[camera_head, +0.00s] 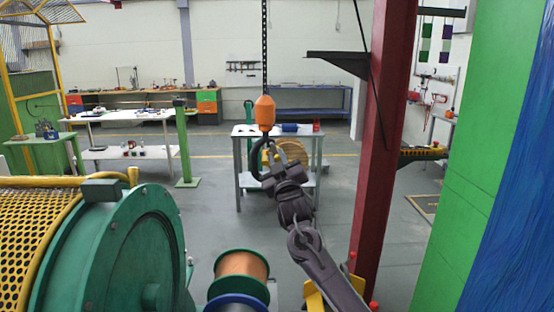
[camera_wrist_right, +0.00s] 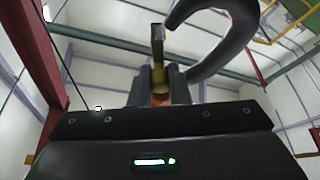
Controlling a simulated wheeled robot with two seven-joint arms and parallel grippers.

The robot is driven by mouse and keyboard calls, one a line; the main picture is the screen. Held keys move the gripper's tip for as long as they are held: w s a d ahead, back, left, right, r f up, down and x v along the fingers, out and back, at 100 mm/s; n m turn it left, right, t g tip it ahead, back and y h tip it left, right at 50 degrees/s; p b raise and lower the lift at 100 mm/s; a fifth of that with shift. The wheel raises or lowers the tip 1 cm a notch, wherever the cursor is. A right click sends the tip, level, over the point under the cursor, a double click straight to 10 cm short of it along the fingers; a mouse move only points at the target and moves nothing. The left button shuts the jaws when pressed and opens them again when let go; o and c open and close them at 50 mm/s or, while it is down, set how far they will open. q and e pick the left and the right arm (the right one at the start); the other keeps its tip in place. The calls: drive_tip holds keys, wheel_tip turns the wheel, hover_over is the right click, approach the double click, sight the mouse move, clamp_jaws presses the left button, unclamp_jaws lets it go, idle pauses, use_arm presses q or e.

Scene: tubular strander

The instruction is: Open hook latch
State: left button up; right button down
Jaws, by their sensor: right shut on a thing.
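A dark crane hook (camera_head: 257,160) hangs under an orange hook block (camera_head: 264,112) on a black chain. In the right wrist view the hook (camera_wrist_right: 232,48) curves over at the upper right. The latch (camera_wrist_right: 158,45) is a narrow strip standing between my fingers, its upper end close to the hook's tip. I cannot tell whether they touch. My right gripper (camera_head: 271,168) is at the hook's open side and shut on the latch; its fingers (camera_wrist_right: 163,85) also show in the right wrist view. My left gripper is not in view.
A dark red column (camera_head: 378,150) stands just right of my right arm. A green machine drum (camera_head: 115,250) fills the lower left, with a copper-coloured spool (camera_head: 241,266) beside it. A workbench (camera_head: 245,130) stands behind the hook. Open floor lies between the benches.

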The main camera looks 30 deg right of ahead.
drive_tip(key=shift+s+d+r+n+g+y+p, duration=0.25)
drive_tip(key=shift+r+n+g+y+p, duration=0.45)
drive_tip(key=shift+n, duration=1.85)
drive_tip(key=shift+s+d+r+n+g+y+p, duration=0.1)
drive_tip(key=shift+d+r+n+g+y+p, duration=0.6)
drive_tip(key=shift+n, duration=1.9)
drive_tip(key=shift+s+a+r+n+g+y+p, duration=0.1)
drive_tip(key=shift+s+r+n+y+p, duration=0.15)
drive_tip(key=shift+n+y+p, duration=1.6)
drive_tip(key=shift+n+h+b, duration=0.65)
drive_tip(key=shift+n+h, duration=0.1)
drive_tip(key=shift+n, duration=0.05)
drive_tip(key=c, duration=1.4)
unclamp_jaws()
drive_tip(key=shift+w, duration=0.1)
drive_tip(key=shift+o, duration=0.2)
